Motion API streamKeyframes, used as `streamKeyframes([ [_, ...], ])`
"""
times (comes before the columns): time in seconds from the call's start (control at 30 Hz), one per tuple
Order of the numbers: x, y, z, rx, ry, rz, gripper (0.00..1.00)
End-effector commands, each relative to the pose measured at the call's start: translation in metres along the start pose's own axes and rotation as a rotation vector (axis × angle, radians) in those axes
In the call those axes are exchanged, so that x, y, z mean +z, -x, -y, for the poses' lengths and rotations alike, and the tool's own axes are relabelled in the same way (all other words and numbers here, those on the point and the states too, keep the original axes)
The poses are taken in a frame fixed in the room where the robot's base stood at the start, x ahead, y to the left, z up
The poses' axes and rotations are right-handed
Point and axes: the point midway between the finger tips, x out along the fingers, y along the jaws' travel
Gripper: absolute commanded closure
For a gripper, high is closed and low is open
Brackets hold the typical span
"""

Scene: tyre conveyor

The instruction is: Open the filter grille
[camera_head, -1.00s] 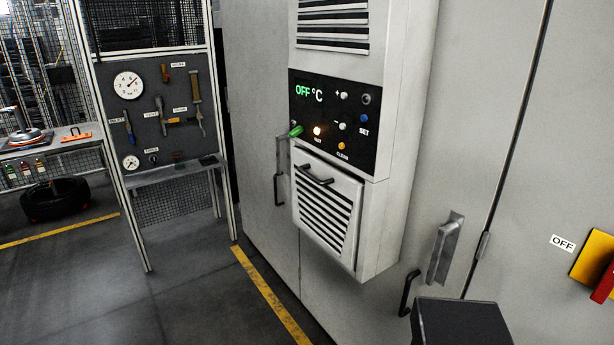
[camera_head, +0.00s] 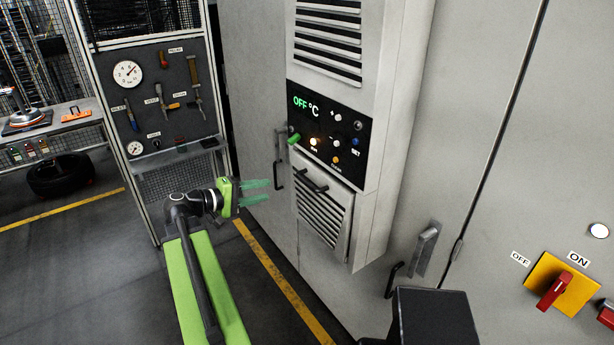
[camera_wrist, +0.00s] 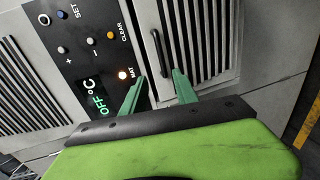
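The filter grille (camera_head: 324,220) is a pale slatted panel low on the grey control unit. It looks shut against the unit. Its black bar handle (camera_head: 311,182) runs along the top edge. My gripper (camera_head: 268,191) has two green fingers, spread apart and empty, to the left of the grille and pointing towards it. In the wrist view the grille (camera_wrist: 213,38) and its handle (camera_wrist: 163,52) lie just beyond the open fingertips (camera_wrist: 160,80). The handle is near the line between the fingers, and I see no contact.
Above the grille is a black panel (camera_head: 325,118) reading OFF °C, with buttons, a lit lamp and a green knob (camera_head: 294,138). Cabinet handles (camera_head: 426,248) stand out from the grey doors. A red-yellow switch (camera_head: 553,290) is at right. The floor at left is open before a tool board (camera_head: 160,75).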

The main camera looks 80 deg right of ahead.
Motion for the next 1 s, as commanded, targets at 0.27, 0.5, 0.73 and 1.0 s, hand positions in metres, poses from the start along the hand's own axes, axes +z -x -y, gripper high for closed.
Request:
streamKeyframes([
  [0.27,0.0,-0.046,0.004,-0.002,0.0,0.003,0.64],
  [0.5,-0.001,-0.107,0.005,-0.003,-0.001,0.004,0.64],
  [0.73,-0.001,-0.155,0.004,-0.003,0.0,0.002,0.64],
  [1.0,0.0,-0.173,0.003,-0.003,0.0,-0.001,0.64],
])
